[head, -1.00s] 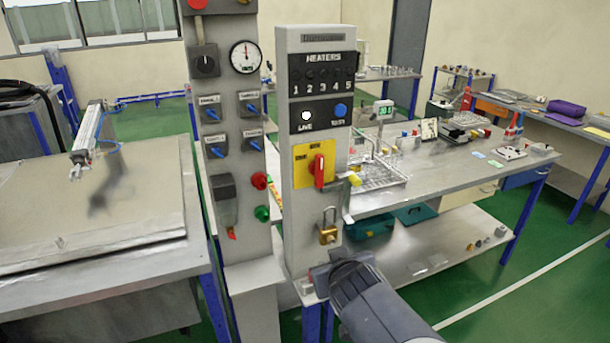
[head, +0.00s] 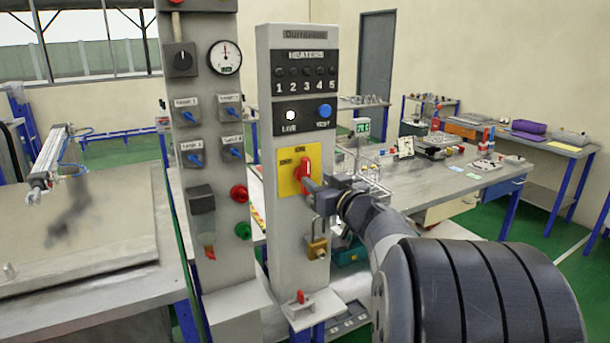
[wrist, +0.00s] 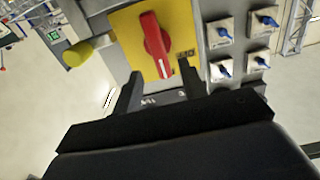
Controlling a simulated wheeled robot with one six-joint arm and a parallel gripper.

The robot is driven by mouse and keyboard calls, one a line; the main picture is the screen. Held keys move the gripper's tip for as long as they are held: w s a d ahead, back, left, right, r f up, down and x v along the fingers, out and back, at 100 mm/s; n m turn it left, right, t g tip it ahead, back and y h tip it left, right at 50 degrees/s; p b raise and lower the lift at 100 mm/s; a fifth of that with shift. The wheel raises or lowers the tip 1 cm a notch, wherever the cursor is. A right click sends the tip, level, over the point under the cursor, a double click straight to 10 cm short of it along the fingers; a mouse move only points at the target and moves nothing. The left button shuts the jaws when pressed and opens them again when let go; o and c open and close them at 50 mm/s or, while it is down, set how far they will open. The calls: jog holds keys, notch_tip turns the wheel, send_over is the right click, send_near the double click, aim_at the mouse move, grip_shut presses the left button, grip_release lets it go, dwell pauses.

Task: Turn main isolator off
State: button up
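The main isolator is a red handle (head: 302,170) on a yellow plate (head: 287,184), on the grey heater panel. The handle stands close to upright. My gripper (head: 311,190) is at the plate, just right of and below the handle. In the wrist view the red handle (wrist: 154,42) tilts slightly, and its lower end reaches towards the gap between my open fingers (wrist: 160,82). I see no clear contact. The yellow plate (wrist: 120,22) also shows there, its lettering only partly readable.
A brass padlock (head: 317,248) hangs below the isolator. A neighbouring column carries blue valves (head: 192,154) and red and green buttons. A small red item (head: 300,297) sits on the panel's foot.

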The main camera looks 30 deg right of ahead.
aim_at(308, 174)
jog(key=w, duration=0.6)
jog(key=shift+w+a, duration=0.1)
jog(key=shift+w, duration=0.15)
jog(key=shift+c, duration=0.6)
jog(key=c, duration=0.5)
